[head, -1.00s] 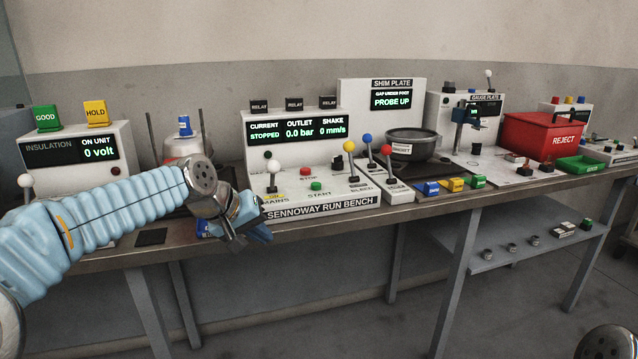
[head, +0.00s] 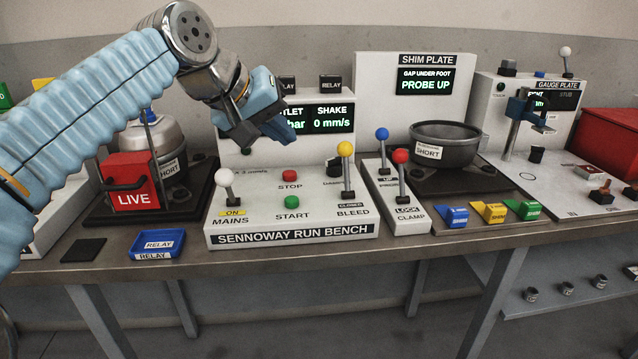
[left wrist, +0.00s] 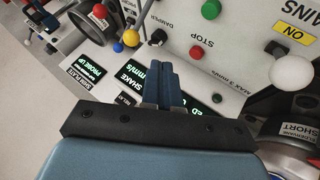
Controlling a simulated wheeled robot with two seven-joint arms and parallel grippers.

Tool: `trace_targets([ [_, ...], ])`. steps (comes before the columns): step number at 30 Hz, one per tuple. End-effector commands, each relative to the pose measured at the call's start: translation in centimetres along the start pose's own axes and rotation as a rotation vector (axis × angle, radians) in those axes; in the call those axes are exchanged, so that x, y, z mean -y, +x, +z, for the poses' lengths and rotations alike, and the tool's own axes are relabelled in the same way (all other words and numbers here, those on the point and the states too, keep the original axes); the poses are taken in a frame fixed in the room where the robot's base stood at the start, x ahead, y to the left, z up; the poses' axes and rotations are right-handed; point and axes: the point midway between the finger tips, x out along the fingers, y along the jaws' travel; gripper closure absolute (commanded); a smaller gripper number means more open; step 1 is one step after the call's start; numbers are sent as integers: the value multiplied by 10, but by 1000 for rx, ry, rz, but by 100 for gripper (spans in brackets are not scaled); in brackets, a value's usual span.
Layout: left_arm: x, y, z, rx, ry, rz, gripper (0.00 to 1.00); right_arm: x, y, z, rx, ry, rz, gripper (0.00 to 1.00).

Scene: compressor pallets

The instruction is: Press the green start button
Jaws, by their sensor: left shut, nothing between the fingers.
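The green start button (head: 292,202) is on the sloping white panel of the run bench (head: 360,229), above the word START. The red stop button (head: 290,175) is just behind it. My left gripper (head: 285,133) is shut and empty, held in the air above and behind the buttons, in front of the display. It covers part of the display. In the left wrist view the shut blue fingers (left wrist: 158,42) are apart from the green button (left wrist: 211,9), which is near the top edge, beyond the red button (left wrist: 197,52). My right gripper is not in view.
The white-knobbed mains lever (head: 226,175), labelled ON, stands left of the buttons. The yellow-knobbed bleed lever (head: 346,150) and a black damper knob (head: 334,165) are to the right. A red LIVE box (head: 131,182) and a blue relay tray (head: 157,244) are at left.

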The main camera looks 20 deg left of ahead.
Motion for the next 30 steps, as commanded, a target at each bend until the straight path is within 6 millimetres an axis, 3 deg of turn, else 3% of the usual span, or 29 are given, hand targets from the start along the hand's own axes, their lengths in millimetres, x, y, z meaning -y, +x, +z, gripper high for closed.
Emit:
trace_targets([
  [17, 4, 6, 4, 0, -1, 0, 100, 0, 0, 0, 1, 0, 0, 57],
  [24, 21, 28, 21, 2, -2, -2, 100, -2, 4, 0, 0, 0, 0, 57],
  [30, 37, 51, 37, 0, 0, 0, 100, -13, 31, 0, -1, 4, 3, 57],
])
